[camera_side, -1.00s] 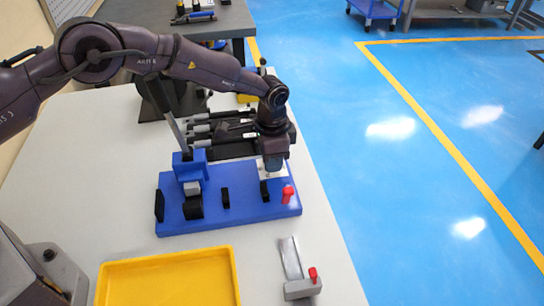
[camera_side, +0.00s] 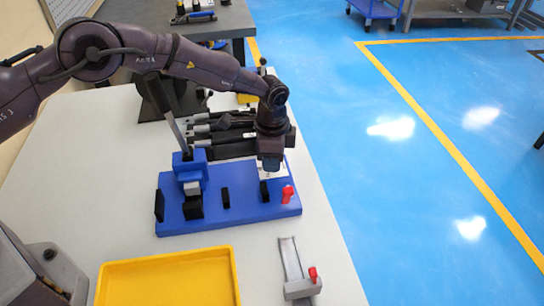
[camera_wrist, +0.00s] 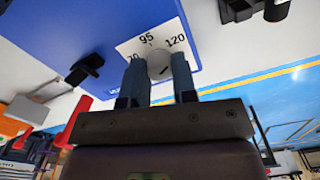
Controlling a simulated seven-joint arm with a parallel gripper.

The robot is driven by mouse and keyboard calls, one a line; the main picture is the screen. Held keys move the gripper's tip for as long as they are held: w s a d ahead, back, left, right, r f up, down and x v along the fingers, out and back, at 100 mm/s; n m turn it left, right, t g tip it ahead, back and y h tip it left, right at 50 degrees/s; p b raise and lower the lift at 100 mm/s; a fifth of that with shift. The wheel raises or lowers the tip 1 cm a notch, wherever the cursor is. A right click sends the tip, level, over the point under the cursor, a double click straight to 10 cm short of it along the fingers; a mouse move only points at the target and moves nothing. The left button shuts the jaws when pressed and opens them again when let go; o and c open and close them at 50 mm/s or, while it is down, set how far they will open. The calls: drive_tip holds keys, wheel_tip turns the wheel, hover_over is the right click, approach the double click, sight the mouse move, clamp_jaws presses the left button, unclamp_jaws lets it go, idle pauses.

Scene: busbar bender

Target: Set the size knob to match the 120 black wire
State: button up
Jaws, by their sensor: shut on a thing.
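The blue bender base (camera_side: 240,209) lies on the table in the side view, with a white dial plate (camera_side: 282,171) at its back right, mostly behind my gripper (camera_side: 270,172). In the wrist view, the dial plate (camera_wrist: 128,47) reads 95 and 120, with a third number partly hidden at left. The round grey size knob (camera_wrist: 160,64) sits between the two blue fingertips of my gripper (camera_wrist: 159,80), which is shut on it. A dark mark shows on the knob, but its setting is unclear. Black wires (camera_side: 232,148) with grey ends lie behind the bender; their labels are unreadable.
A yellow tray (camera_side: 170,280) and a grey clamp-like fixture (camera_side: 301,288) with a red knob are in front. A blue upright with a lever (camera_side: 188,165) stands at left.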

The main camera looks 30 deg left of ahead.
drive_tip(key=o, duration=0.9)
wheel_tip(320, 180, up, 13)
